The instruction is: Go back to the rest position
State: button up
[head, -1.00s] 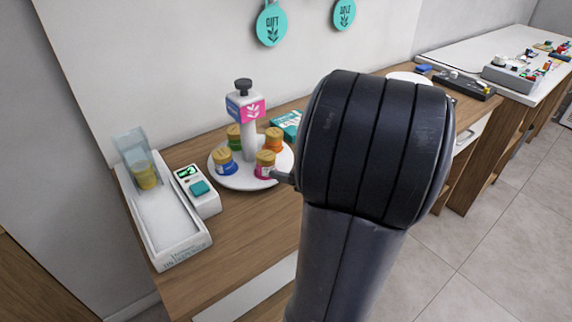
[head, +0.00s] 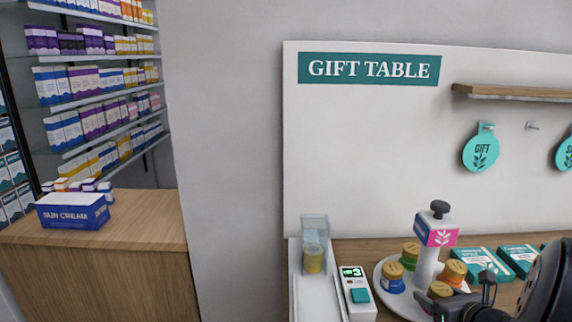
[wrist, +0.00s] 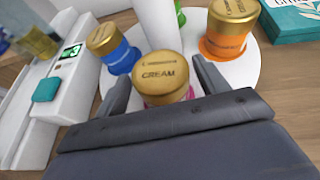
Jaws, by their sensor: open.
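My gripper (wrist: 163,88) is open, with one finger on each side of a pink jar with a gold lid reading CREAM (wrist: 160,78). The jar stands on the round white turntable (wrist: 249,70). Whether the fingers touch it I cannot tell. In the head view my gripper (head: 450,306) is at the lower right, partly cut off, and overlaps the pink jar. My dark arm fills the bottom right corner.
Blue (wrist: 111,48) and orange (wrist: 230,30) jars and a white post (head: 428,262) stand close by on the turntable. A green jar (head: 410,256) is behind. A white counter unit (head: 357,298) stands left; teal boxes (head: 473,264) lie right.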

jog(key=shift+x, duration=1)
jog(key=shift+r, duration=0.75)
